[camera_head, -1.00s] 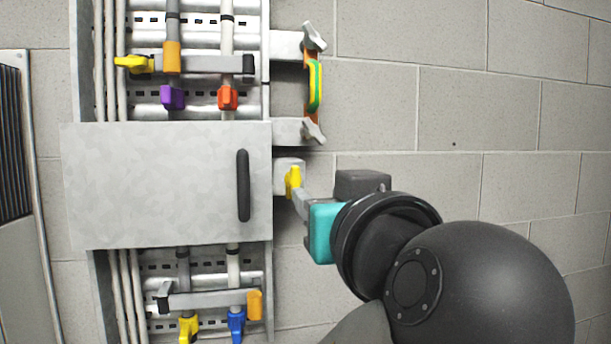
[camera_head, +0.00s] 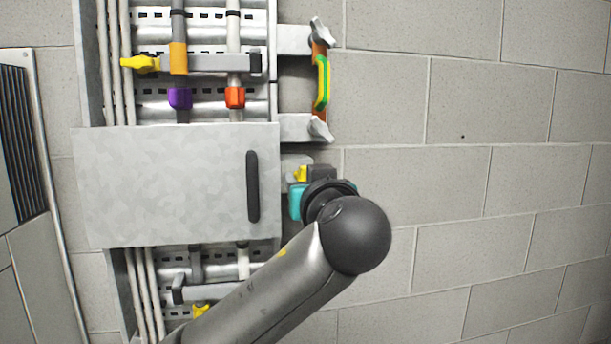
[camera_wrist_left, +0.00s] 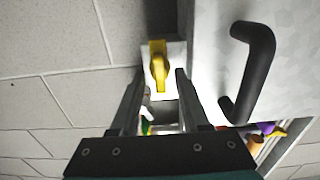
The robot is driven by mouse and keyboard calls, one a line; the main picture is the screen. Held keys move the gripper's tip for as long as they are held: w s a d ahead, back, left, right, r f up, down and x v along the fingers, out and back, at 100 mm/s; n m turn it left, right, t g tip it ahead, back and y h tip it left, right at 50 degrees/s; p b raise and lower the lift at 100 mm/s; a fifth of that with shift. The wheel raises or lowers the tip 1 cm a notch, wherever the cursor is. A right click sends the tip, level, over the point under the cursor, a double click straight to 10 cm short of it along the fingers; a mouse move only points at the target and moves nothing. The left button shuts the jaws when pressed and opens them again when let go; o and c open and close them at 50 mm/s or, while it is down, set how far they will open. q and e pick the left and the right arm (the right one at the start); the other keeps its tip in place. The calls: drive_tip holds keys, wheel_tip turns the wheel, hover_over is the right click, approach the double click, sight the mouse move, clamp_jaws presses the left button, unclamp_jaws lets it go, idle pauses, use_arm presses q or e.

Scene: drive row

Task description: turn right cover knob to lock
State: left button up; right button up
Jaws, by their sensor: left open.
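The yellow knob (camera_head: 300,173) sits on a pale block just right of the grey cover (camera_head: 165,185), which has a black handle (camera_head: 253,187). The knob also shows in the left wrist view (camera_wrist_left: 159,70), on a white plate. My left gripper (camera_head: 304,186) is at the knob, with its teal and dark body partly hiding it in the head view. In the left wrist view its two fingers (camera_wrist_left: 161,78) stand apart on either side of the knob's line; contact cannot be told. My right gripper is not in view.
Above the cover, an orange bar with a green and yellow grip (camera_head: 322,83) sits between two brackets with grey wing knobs. Purple (camera_head: 180,98) and red (camera_head: 235,97) clips sit on rails in the cabinet. The block wall to the right is bare.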

use_arm(q)
clamp_jaws()
idle(0.3)
idle(0.5)
drive_tip(key=m, duration=1.7)
drive_tip(key=shift+d+f+m, duration=0.25)
drive_tip(key=shift+f+m, duration=0.05)
drive_tip(key=shift+m, duration=0.1)
idle(0.4)
unclamp_jaws()
